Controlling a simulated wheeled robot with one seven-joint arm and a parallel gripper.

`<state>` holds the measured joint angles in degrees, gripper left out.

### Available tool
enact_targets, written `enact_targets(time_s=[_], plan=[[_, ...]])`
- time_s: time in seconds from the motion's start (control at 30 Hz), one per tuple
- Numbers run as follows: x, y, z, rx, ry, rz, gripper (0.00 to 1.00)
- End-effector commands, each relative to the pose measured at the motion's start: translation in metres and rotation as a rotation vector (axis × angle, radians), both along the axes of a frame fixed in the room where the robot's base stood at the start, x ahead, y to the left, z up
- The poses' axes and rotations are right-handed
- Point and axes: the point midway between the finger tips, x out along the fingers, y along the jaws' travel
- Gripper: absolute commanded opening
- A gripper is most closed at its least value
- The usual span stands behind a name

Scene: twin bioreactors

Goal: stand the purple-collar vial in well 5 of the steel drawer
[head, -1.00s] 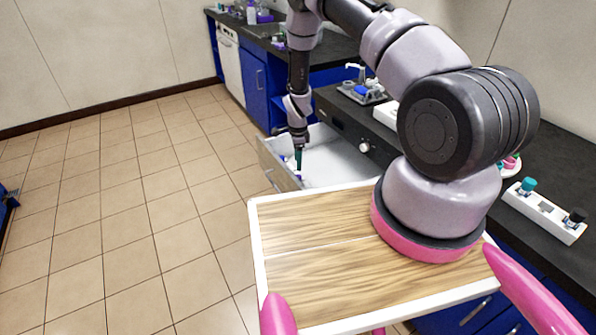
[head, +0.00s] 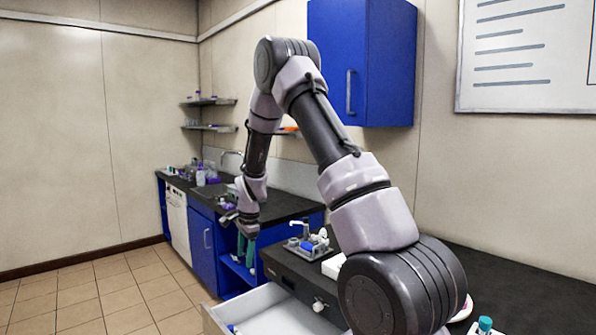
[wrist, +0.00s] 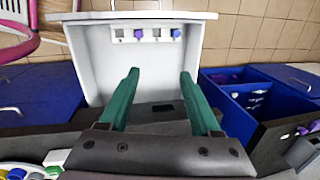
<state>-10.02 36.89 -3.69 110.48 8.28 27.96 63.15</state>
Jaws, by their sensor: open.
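The open steel drawer (wrist: 103,60) shows in the wrist view, with a row of small wells along its far end. One well holds a purple-topped piece (wrist: 138,33), which looks like the purple-collar vial; another holds a blue-violet-topped piece (wrist: 177,33). Both look upright; well numbers are not readable. My gripper (wrist: 160,74) is open and empty, its two teal fingers apart, above the drawer and back from the wells. In the head view my gripper (head: 246,250) hangs above the drawer (head: 268,306), whose inside is mostly cut off.
A black counter (head: 530,290) runs along the right, with a small tray of items (head: 308,246) near the drawer. A blue wall cabinet (head: 362,65) hangs above. An open blue compartment (wrist: 262,100) lies right of the drawer in the wrist view.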

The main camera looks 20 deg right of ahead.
Motion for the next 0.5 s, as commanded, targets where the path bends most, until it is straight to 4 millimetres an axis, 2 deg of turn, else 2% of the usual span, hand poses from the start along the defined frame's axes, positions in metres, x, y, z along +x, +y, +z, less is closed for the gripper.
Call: enact_targets(time_s=[0.03,0.2,0.37,0.5], plan=[[-0.005,-0.003,0.036,0.006,-0.036,0.038,0.64],[-0.038,-0.014,0.133,0.003,-0.129,0.194,0.64],[-0.084,-0.024,0.209,-0.02,-0.223,0.342,0.64],[-0.133,-0.033,0.262,-0.055,-0.305,0.47,0.64]])
